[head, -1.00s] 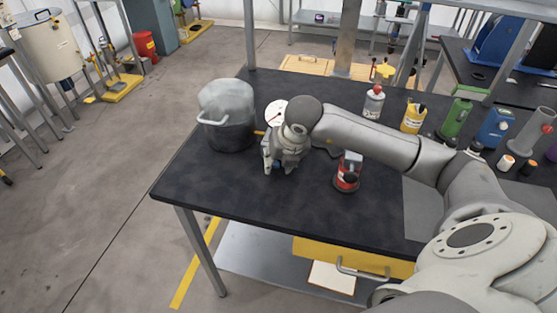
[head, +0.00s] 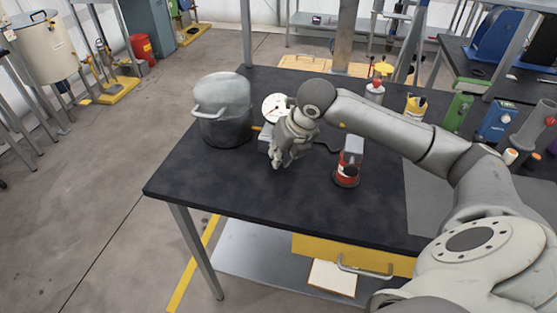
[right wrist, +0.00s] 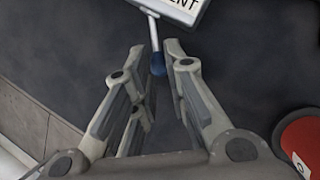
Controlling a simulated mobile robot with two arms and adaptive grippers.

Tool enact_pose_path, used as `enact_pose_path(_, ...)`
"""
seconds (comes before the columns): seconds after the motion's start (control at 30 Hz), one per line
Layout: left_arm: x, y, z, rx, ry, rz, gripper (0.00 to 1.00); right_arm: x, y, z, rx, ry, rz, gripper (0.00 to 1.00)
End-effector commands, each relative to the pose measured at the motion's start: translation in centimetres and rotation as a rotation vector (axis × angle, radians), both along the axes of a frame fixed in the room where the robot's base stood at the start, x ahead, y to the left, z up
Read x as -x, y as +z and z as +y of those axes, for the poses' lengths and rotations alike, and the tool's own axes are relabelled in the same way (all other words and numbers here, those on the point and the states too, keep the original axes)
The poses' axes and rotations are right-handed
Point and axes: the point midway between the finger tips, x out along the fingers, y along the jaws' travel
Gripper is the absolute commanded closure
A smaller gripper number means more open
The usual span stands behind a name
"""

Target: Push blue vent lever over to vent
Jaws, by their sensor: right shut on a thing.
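The blue vent lever knob (right wrist: 158,65) shows in the right wrist view at the end of a thin metal rod. The rod runs up to a grey device with a white label (right wrist: 186,8) whose visible letters end in "ENT". My right gripper (right wrist: 152,60) has its fingertips on either side of the knob and is shut on it. In the head view my right gripper (head: 282,161) points down over the black table, in front of the white dial gauge (head: 274,107), and hides the knob. My left gripper is not in view.
A red and grey item (head: 348,165) stands close on the right, also in the right wrist view (right wrist: 302,142). The front of the table is clear.

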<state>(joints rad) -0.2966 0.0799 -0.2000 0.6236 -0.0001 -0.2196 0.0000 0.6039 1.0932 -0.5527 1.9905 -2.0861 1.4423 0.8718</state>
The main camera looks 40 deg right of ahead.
Motion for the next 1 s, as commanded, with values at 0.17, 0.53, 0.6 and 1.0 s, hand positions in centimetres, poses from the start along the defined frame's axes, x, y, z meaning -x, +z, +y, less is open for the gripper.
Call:
enact_pose_path(0.17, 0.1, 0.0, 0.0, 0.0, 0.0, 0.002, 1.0, 0.0, 0.0, -0.1, 0.002, 0.005, 0.001, 1.0)
enact_pose_path(0.53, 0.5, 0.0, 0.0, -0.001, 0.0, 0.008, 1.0, 0.0, 0.0, -0.1, 0.001, 0.003, 0.001, 0.64)
enact_pose_path(0.6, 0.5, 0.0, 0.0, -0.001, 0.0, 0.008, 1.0, 0.0, 0.0, -0.1, 0.001, 0.003, 0.001, 0.64)
enact_pose_path(1.0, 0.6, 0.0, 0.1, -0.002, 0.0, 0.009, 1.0, 1.1, 2.8, -0.3, 0.003, 0.003, -0.003, 0.64)
